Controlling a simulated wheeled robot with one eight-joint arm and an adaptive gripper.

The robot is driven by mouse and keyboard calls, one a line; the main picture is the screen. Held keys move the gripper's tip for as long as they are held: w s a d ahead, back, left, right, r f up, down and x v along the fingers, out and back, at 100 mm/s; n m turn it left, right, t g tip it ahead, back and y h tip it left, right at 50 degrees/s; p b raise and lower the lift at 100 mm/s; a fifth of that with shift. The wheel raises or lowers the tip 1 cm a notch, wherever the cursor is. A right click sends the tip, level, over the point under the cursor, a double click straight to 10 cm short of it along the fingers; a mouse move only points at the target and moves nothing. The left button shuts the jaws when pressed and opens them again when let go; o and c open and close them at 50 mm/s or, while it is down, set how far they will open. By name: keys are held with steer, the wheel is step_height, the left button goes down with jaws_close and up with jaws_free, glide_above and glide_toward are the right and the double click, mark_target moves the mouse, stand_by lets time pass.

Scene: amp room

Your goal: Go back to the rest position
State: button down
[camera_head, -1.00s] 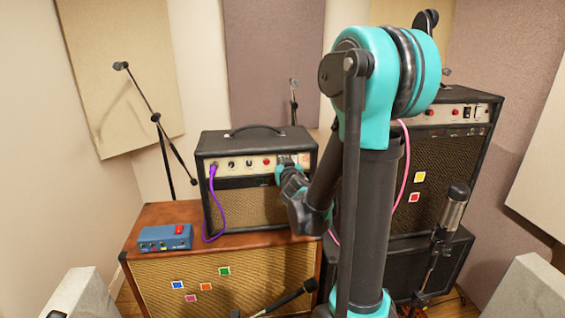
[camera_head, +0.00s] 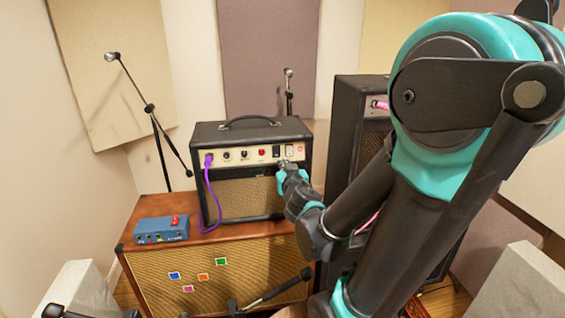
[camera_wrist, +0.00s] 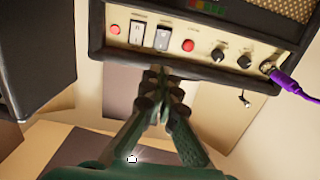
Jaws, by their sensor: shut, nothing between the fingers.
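My gripper (camera_head: 287,168) is in front of the right end of the small amp's control panel in the head view. In the wrist view my gripper (camera_wrist: 157,78) has its fingertips together with nothing between them, just short of the amp's lower edge as pictured. The small black amp (camera_head: 240,200) stands upright on the wooden cabinet. Its panel (camera_wrist: 200,42) shows knobs, red buttons and two rocker switches in the wrist view. I cannot tell whether the fingertips touch the amp. My arm covers much of the right side of the head view.
A purple cable (camera_head: 211,195) is plugged into the amp's left end. A blue pedal box (camera_head: 161,229) sits on the wooden cabinet (camera_head: 215,275). A tall black amp (camera_head: 346,120) stands at the right, partly hidden by my arm. Microphone stands (camera_head: 150,110) stand behind and in front.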

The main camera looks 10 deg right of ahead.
stand_by(0.3)
steer(key=s+d+f+m+g+h, duration=0.35)
steer(key=s+d+f+g, duration=0.25)
steer(key=d+f, duration=0.3)
steer(key=s+a+f+n+g+y, duration=0.1)
steer(key=s+f+g, duration=0.1)
steer(key=s+f, duration=0.1)
steer(key=s+a+f+n+g+y, duration=0.1)
steer(key=s+a+f+g, duration=0.1)
steer(key=s+f, duration=0.2)
steer(key=s+a+f+n+g+y, duration=0.1)
steer(key=s+a+f+g, duration=0.1)
steer(key=s, duration=0.4)
steer(key=shift+s+f+n+g+y, duration=0.1)
steer(key=shift+f+n+g+y, duration=0.25)
steer(key=shift+f, duration=0.3)
